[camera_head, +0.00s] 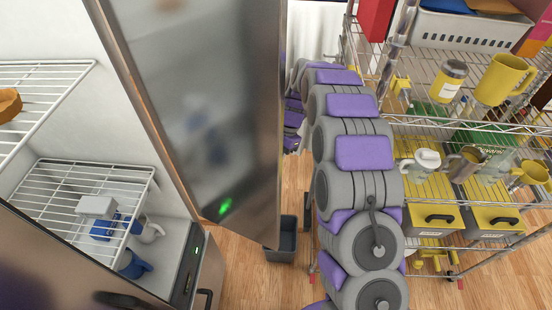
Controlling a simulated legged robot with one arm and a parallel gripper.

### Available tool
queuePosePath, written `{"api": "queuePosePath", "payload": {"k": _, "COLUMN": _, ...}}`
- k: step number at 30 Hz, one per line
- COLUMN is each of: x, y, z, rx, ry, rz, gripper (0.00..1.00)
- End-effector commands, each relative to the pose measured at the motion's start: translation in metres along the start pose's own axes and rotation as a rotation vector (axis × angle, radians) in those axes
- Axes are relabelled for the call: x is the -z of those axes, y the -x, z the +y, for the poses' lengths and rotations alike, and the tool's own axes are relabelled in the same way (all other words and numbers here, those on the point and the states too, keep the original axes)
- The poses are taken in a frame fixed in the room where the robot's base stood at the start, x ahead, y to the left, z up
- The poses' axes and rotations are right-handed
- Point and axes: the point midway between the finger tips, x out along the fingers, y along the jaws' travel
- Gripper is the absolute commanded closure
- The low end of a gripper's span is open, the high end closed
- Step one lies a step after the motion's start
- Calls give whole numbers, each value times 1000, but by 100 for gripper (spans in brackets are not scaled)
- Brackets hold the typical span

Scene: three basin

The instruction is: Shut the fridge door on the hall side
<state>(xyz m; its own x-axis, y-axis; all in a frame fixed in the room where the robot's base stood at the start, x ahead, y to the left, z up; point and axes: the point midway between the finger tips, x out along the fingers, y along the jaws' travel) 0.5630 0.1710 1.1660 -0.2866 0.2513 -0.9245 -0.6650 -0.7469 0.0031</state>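A metallic fridge door (215,100) stands open in the upper middle, with a green light near its lower edge. The fridge's white interior (165,185) shows to its left, with wire shelves (85,178). Another metallic panel (60,262) with a dark handle crosses the lower left; I cannot tell whether it is a second door. Which door faces the hall is not clear. My grey and purple arm runs up the middle, right of the open door, and bends behind its edge. My gripper is not visible; the door may hide it.
A wire rack (470,125) on the right holds yellow mugs (503,80), jars and yellow drawers (430,219), close to my arm. A dark bin (282,240) stands on the wooden floor by the door's lower corner. Blue and white items sit inside the fridge.

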Motion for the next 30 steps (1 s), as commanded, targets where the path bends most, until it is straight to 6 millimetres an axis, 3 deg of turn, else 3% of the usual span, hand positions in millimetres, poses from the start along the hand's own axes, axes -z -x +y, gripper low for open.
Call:
{"api": "queuePosePath", "payload": {"k": 26, "x": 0, "y": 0, "z": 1, "rx": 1, "ry": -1, "rz": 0, "gripper": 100}}
{"api": "queuePosePath", "payload": {"k": 30, "x": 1, "y": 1, "z": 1, "rx": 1, "ry": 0, "rz": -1, "gripper": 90}}
